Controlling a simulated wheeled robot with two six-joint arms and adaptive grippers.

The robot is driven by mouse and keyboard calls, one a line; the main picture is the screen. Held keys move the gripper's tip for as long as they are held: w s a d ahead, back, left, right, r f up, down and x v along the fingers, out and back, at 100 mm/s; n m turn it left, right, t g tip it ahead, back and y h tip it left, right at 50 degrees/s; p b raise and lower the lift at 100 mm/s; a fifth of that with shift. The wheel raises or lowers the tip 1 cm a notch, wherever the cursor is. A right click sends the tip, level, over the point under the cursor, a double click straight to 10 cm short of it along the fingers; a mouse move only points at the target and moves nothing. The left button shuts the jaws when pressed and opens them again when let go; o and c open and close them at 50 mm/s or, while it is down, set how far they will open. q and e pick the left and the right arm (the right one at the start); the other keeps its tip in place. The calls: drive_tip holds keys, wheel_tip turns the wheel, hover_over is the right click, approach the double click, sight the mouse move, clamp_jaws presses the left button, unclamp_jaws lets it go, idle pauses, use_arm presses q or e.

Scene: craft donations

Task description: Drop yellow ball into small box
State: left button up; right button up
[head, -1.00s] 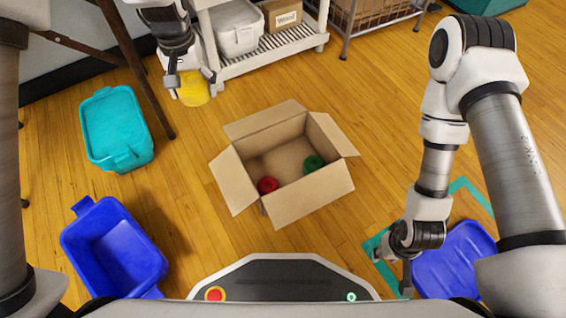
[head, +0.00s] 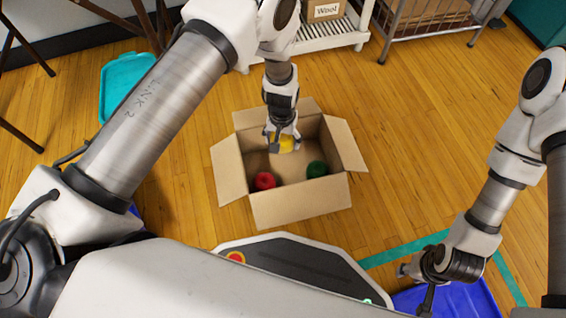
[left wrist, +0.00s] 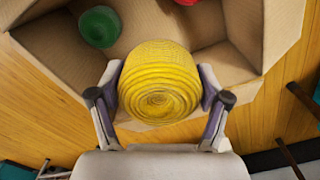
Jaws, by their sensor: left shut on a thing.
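The yellow ball (head: 287,144) is a ball of wound yarn. My left gripper (head: 283,137) is shut on it and holds it over the far part of the open cardboard box (head: 301,207). In the left wrist view the yellow ball (left wrist: 159,82) sits between both fingers of my left gripper (left wrist: 160,95), with the cardboard box (left wrist: 65,50) beneath. My right gripper (head: 428,298) is low at the right, far from the box; its fingers are too unclear to tell open or shut.
A red ball (head: 264,181) and a green ball (head: 316,169) lie inside the box. A blue bin (head: 455,300) is at lower right, and a teal bin (head: 122,82) stands at left. A white shelf cart (head: 335,40) stands behind.

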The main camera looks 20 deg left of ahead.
use_arm(q)
wheel_tip(320, 180, down, 6)
drive_tip(key=b, duration=0.5)
drive_tip(key=shift+r, duration=0.2)
drive_tip(key=o, duration=1.1)
drive_tip(key=shift+r, duration=0.1)
wheel_tip(320, 180, up, 12)
drive_tip(key=shift+f, duration=0.1)
